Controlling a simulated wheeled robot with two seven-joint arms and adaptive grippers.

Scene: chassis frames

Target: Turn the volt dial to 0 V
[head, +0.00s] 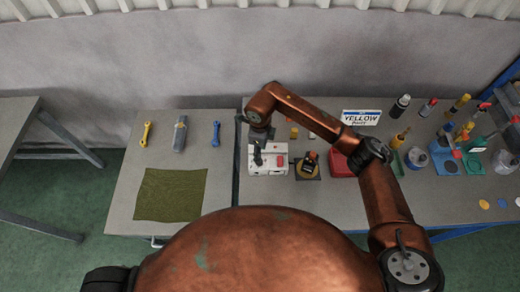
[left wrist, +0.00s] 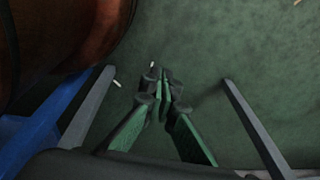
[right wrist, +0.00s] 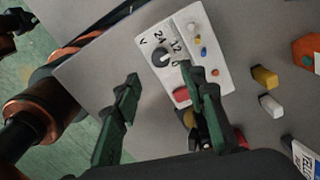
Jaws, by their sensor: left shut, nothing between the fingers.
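A white box (right wrist: 200,50) with a black volt dial (right wrist: 160,57) lies on the grey bench. The marks V, 24, 12 and what looks like 0 are printed around the dial. The dial's exact pointing is too small to read. The box also shows in the head view (head: 280,170), partly hidden by my right gripper (head: 258,154). In the right wrist view my right gripper (right wrist: 160,74) is open, its two green fingers apart, with the dial just past the tips and between them. My left gripper (left wrist: 165,88) is shut and empty above the green floor.
Right of the box in the head view are a red box (head: 341,166) and several bottles. A green mat (head: 170,195) lies left.

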